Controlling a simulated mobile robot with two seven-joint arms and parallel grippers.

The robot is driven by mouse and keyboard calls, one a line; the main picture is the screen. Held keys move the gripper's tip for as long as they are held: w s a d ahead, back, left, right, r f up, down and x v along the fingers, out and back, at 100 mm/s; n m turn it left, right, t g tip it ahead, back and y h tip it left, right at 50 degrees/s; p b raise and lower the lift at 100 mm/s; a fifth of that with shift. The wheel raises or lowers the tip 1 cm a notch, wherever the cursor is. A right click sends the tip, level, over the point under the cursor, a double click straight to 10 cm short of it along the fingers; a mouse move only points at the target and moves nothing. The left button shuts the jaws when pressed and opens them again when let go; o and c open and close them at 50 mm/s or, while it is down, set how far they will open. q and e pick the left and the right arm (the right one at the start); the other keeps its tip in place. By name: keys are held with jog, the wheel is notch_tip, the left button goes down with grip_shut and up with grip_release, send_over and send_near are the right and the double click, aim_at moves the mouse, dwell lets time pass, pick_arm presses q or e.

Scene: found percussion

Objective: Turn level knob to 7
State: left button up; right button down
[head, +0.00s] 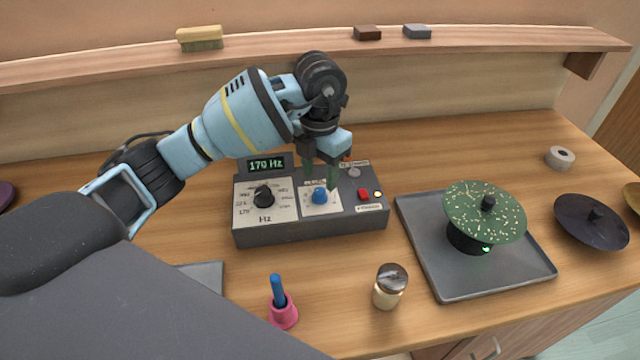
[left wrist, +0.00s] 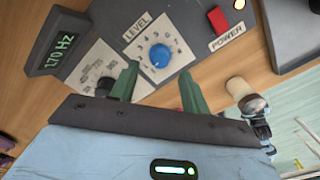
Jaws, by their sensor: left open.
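The blue level knob (head: 319,196) sits on a white dial plate on the grey control box (head: 300,229). In the left wrist view the knob (left wrist: 160,56) shows under the word LEVEL, ringed by small numbers. A pale mark shows on the knob, but which number it points to is too small to tell. My left gripper (head: 320,178) reaches down over the box from behind, its green fingers just above the knob. In the left wrist view the open fingers (left wrist: 158,72) are on either side of the knob, apart from it. My right gripper is not in view.
The box also has a black Hz knob (head: 264,197), a display (head: 266,164) reading 170 Hz and a red power switch (head: 364,194). A grey tray (head: 430,262) with a speckled green disc (head: 470,212) stands right. A shaker (head: 389,286) and pink-based holder (head: 283,312) stand in front.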

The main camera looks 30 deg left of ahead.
aim_at(320, 190)
pick_arm(q)
jog(key=shift+f, duration=2.1)
jog(key=c, duration=1)
